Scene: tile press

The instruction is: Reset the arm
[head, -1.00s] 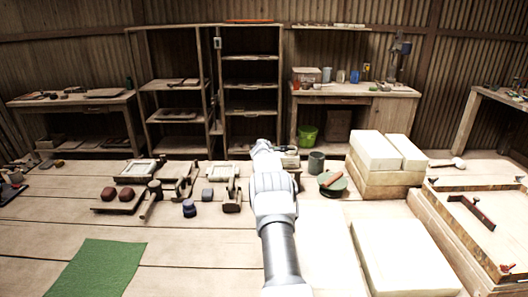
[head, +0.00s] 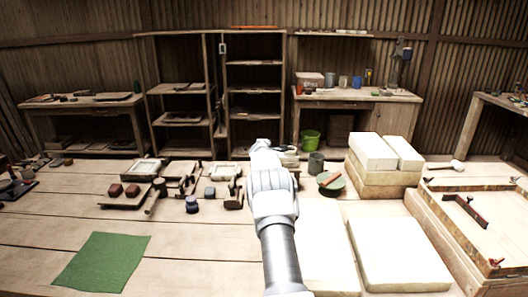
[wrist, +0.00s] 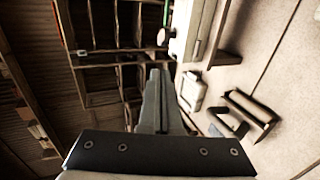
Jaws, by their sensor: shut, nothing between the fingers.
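My arm (head: 274,205) reaches forward over the pale work surface in the head view, its far end near the small tools in the middle. In the wrist view my gripper (wrist: 158,78) has its two fingers together with nothing between them. It looks toward the shelves, with the work surface along the right side of the picture. In the head view the fingertips are hard to make out among the tools behind them. No contact with any object shows.
White blocks (head: 372,152) are stacked right of the arm, with a flat slab (head: 400,255) in front. A wooden frame (head: 425,215) stands far right. A green mat (head: 103,262) lies at front left. Wooden tools and a dark green round dish (head: 331,184) stand near the arm's far end.

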